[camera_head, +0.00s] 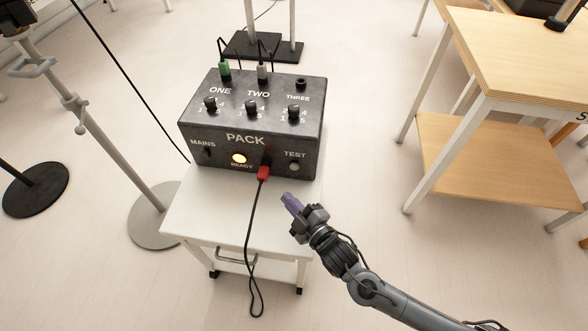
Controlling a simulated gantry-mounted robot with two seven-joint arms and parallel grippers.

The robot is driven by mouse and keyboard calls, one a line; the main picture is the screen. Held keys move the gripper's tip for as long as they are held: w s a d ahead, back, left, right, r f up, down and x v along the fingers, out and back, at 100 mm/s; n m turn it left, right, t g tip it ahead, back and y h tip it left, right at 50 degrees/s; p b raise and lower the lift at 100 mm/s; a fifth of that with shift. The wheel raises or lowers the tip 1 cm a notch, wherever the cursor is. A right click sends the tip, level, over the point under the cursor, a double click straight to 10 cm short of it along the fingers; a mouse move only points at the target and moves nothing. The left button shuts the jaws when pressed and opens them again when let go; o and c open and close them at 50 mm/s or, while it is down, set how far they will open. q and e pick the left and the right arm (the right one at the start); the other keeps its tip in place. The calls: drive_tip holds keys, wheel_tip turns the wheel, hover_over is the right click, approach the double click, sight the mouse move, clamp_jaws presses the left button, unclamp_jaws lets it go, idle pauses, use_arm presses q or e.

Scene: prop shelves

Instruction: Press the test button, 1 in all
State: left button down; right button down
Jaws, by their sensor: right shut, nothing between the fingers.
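The black power pack (254,130) stands on a small white table (190,212). Its test button (293,167) is a round grey knob at the lower right of the front face, under the word TEST. My right gripper (291,203) comes in from the lower right. It is shut and empty, with its purple fingertips in front of the pack, below the test button in the picture and apart from it. My left gripper is not in view.
A red plug (263,173) with a black cable hanging down sits in the pack's front, left of the button. Green (225,70) and grey (262,72) plugs stand on top. A stand with a round base is at left, a wooden shelf table (508,160) at right.

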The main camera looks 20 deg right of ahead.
sight(294, 167)
drive_tip(key=w+d, duration=0.1)
drive_tip(key=w, duration=0.1)
drive_tip(key=w+d+b, duration=0.1)
drive_tip(key=shift+w+d+b, duration=0.2)
drive_tip(key=shift+w+b, duration=0.1)
drive_tip(key=shift+w, duration=0.05)
drive_tip(key=shift+w+d, duration=0.65)
drive_tip(key=shift+w, duration=0.35)
idle(0.4)
drive_tip(key=shift+w+p, duration=0.1)
drive_tip(key=shift+p, duration=0.3)
idle(0.5)
drive_tip(key=shift+w+d+r, duration=0.1)
drive_tip(key=shift+w+d, duration=0.05)
drive_tip(key=shift+w, duration=0.1)
idle(0.3)
